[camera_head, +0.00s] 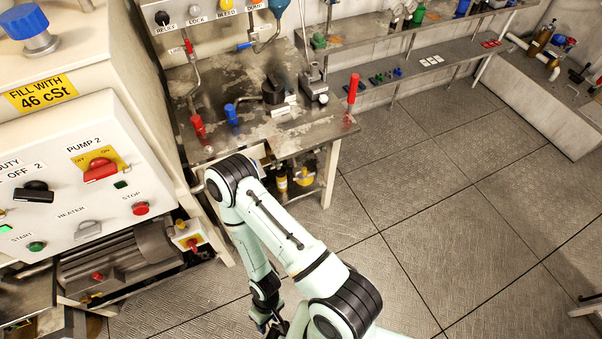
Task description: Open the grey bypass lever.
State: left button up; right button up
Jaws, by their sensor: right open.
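I cannot make out a lever marked as the grey bypass lever. A grey metal fitting with an upright handle (314,84) stands at the back of the steel workbench, and I cannot tell whether it is the lever. My right arm reaches in from the bottom and bends down in front of the workbench. My right gripper (272,325) is low at the bottom edge, partly cut off, dark against the floor, open and apart from the bench. My left gripper is not in view.
The steel workbench (215,90) carries red and blue handled valves and a tall red handle (353,88). A white control panel (75,185) with knobs and buttons stands at left. Shelves (430,50) line the back wall. The tiled floor (450,210) at right is clear.

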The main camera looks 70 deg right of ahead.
aim_at(300, 178)
jog(key=k+j+z, duration=0.1)
jog(key=z, duration=2.35)
jog(key=i+l+u, duration=0.5)
jog(key=i+l, duration=0.15)
jog(key=i+l+u, duration=0.25)
jog(key=l, duration=0.25)
jog(key=i+l+u, duration=0.25)
jog(key=l, duration=0.2)
